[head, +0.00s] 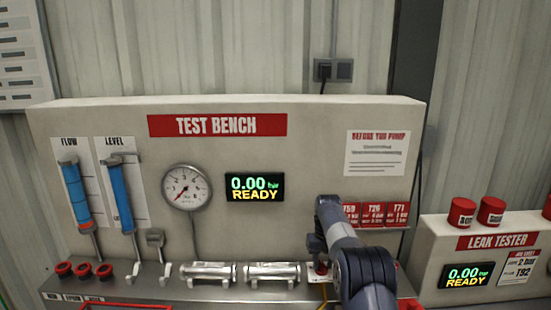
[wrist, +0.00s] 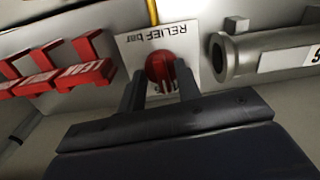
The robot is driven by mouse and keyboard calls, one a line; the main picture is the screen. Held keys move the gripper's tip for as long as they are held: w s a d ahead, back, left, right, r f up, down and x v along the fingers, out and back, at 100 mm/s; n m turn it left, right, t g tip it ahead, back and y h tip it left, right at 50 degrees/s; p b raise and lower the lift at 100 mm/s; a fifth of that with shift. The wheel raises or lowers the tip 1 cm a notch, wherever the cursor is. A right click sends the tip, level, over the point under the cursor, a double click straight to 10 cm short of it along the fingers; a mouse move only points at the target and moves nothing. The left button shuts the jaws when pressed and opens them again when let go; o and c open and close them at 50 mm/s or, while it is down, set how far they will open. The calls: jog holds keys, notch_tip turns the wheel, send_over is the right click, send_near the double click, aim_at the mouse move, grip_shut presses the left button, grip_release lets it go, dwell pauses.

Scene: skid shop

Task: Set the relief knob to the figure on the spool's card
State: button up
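The red relief knob (wrist: 160,67) sits on a white plate (wrist: 187,45) marked "RELIEF bar", seen upside down in the wrist view. Its scale figures are not readable. My gripper (wrist: 159,84) has its two fingers apart, one on each side of the knob. A gap shows at the left finger; contact at the right is unclear. A bit of red at the knob shows in the head view (head: 320,268), mostly behind my arm. Two silver spools (head: 207,273) (head: 272,273) lie on the bench. Red cards (head: 373,214) read about T59, T26 and T71; their small figures are unclear.
The test bench display (head: 255,187) reads 0.00 bar, READY. A round gauge (head: 187,187) stands left of it. A silver spool end (wrist: 222,57) is close beside the knob.

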aim_at(322, 264)
jog(key=shift+a+r, duration=0.25)
jog(key=shift+a, duration=0.05)
jog(key=shift+d+r, duration=0.15)
jog(key=shift+r, duration=2.85)
